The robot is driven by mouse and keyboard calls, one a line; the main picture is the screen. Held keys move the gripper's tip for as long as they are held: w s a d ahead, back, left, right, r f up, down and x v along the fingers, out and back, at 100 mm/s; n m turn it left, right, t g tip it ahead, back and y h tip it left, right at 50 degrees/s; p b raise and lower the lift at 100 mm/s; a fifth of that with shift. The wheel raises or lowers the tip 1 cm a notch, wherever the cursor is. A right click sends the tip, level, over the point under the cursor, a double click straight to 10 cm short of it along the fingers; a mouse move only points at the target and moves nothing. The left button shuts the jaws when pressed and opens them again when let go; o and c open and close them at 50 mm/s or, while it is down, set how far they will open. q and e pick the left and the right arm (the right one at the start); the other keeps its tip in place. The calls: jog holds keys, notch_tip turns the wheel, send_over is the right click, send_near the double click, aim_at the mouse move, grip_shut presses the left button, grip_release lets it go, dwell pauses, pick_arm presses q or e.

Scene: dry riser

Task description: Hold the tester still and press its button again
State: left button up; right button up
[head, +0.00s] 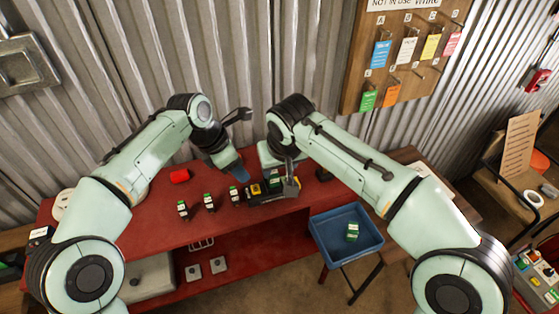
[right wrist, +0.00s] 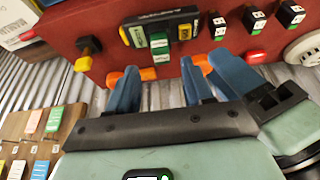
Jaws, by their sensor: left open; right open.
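The tester (head: 256,190), a dark bar with yellow ends, lies on the red bench (head: 130,235). It also shows in the right wrist view (right wrist: 150,17), with green and white block-like parts on it; I cannot tell which part is the button. I see neither gripper clearly touching the tester.
Several small green-topped blocks (head: 209,202) stand in a row left of the tester. A red object (head: 179,176) lies behind them. A blue bin (head: 330,255) with a green block (head: 352,231) stands at the right. A tag board (head: 355,95) hangs on the corrugated wall.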

aim_at(274, 177)
jog(key=x, duration=0.8)
jog(key=w+x, duration=0.1)
jog(key=x, duration=0.3)
jog(key=shift+a, duration=0.1)
jog(key=shift+c, duration=0.3)
pick_arm(q)
jog(key=shift+c, duration=0.3)
pick_arm(e)
jog(key=c, duration=0.8)
pick_arm(q)
grip_shut()
pick_arm(e)
jog(key=shift+c, duration=0.2)
